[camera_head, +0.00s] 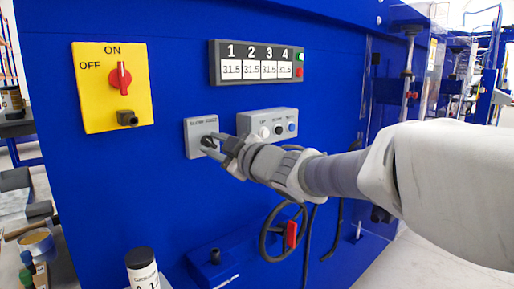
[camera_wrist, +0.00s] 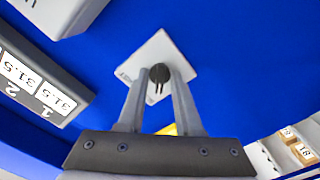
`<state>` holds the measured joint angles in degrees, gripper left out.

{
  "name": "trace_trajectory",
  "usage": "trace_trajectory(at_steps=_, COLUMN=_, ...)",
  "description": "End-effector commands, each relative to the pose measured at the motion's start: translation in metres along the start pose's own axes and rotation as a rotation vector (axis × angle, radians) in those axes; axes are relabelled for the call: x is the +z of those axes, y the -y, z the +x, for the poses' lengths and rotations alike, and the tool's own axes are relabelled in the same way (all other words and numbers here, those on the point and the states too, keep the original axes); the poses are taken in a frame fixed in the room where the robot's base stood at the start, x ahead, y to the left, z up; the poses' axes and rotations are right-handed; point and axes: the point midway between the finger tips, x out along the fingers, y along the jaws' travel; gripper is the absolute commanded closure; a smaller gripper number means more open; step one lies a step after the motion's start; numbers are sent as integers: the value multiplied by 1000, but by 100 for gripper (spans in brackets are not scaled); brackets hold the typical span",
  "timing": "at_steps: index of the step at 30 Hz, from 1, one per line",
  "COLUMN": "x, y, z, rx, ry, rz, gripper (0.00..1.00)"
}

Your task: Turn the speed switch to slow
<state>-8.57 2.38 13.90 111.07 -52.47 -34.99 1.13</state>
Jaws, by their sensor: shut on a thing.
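The speed switch is a small black knob on a light grey square plate (camera_head: 197,127) on the blue panel. In the wrist view the plate (camera_wrist: 162,47) looks like a tilted diamond, with the round black knob (camera_wrist: 159,73) near its lower part. My gripper (camera_head: 212,146) reaches in from the right with its fingertips at the knob. In the wrist view my gripper (camera_wrist: 160,85) has its two fingers on either side of the knob, shut on it. The plate's small lettering is too blurred to read fully, and the knob's pointing direction is unclear.
A yellow plate with a red ON/OFF switch (camera_head: 120,76) is at the upper left. A numbered display (camera_head: 257,64) is above right. A grey button box (camera_head: 268,124) sits close to the right, behind my wrist. A handwheel (camera_head: 283,232) with a red handle is below.

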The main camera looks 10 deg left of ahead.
Motion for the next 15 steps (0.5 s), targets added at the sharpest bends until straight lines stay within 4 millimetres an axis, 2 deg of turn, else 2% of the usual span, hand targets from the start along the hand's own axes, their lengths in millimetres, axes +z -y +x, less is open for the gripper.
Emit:
trace_trajectory(at_steps=14, x=1, y=0, z=0, rx=-1, ry=1, rz=-15, gripper=100)
trace_trajectory(at_steps=15, x=1, y=0, z=0, rx=-1, ry=1, rz=-15, gripper=64)
